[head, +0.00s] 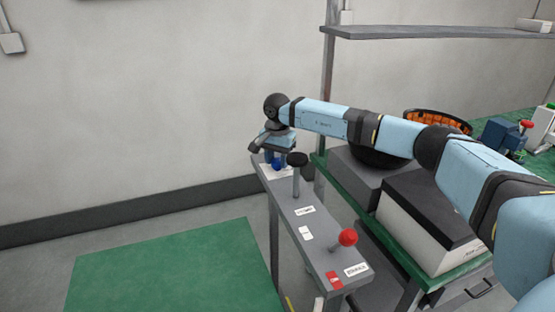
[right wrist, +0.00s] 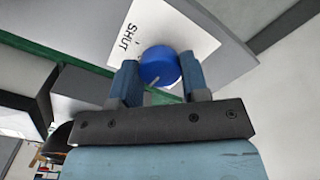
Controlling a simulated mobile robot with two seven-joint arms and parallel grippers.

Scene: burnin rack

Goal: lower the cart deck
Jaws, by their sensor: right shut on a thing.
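A round blue knob (right wrist: 158,67) with a white pointer mark sits on a white plate (right wrist: 176,35) reading "SHUT". My right gripper (right wrist: 160,78) is shut on this knob, one finger on each side. In the head view the blue knob (head: 276,165) is at the far end of a narrow grey panel (head: 318,240), partly hidden by my right gripper (head: 271,157). A green-edged surface (head: 360,207) beside the panel carries grey and white boxes; I cannot tell whether it is the cart deck. My left gripper is not in view.
A black-topped lever (head: 297,160) and a red ball lever (head: 347,238) stand up from the panel. A red switch (head: 334,279) is at its near end. A grey shelf (head: 430,32) hangs above my right arm. A green floor mat (head: 175,268) lies clear at left.

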